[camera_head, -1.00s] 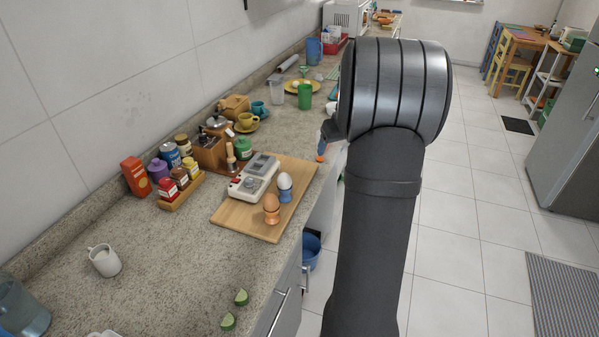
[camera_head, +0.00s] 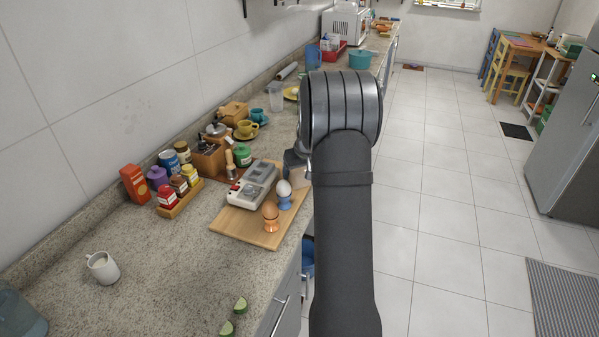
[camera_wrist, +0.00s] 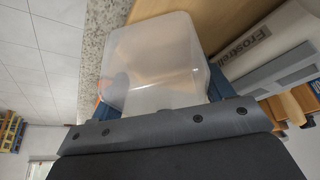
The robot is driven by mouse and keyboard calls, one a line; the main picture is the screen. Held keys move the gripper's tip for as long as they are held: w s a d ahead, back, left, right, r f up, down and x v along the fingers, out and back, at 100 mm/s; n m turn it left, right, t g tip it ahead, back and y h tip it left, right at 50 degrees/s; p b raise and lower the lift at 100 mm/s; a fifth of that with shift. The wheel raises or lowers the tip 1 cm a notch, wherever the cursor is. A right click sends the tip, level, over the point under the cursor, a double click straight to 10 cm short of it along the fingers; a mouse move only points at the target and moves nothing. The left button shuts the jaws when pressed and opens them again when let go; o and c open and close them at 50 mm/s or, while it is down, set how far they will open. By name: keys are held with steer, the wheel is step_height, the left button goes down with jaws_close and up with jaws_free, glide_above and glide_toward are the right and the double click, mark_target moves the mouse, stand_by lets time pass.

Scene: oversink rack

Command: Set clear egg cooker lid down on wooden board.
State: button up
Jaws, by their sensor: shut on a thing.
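The clear egg cooker lid (camera_wrist: 155,65) is a translucent box between the blue-edged fingers of my gripper (camera_wrist: 160,98), which is shut on it. In the head view the lid (camera_head: 299,178) shows partly beside my arm, above the right edge of the wooden board (camera_head: 236,226). I cannot tell whether it touches the board. The grey and white egg cooker (camera_head: 252,186) stands on the board. It also shows in the wrist view (camera_wrist: 243,48), to the right of the lid.
A white egg in a blue cup (camera_head: 284,194) and a brown egg in an orange cup (camera_head: 270,217) stand on the board close to the lid. Spice jars (camera_head: 178,188) and a green-lidded jar (camera_head: 242,156) stand behind. The front part of the board is bare.

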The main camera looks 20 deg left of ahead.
steer(key=shift+f, duration=0.3)
steer(key=shift+f, duration=0.2)
steer(key=o, duration=1)
steer(key=shift+r, duration=0.1)
steer(key=v, duration=1.2)
steer(key=shift+r, duration=0.1)
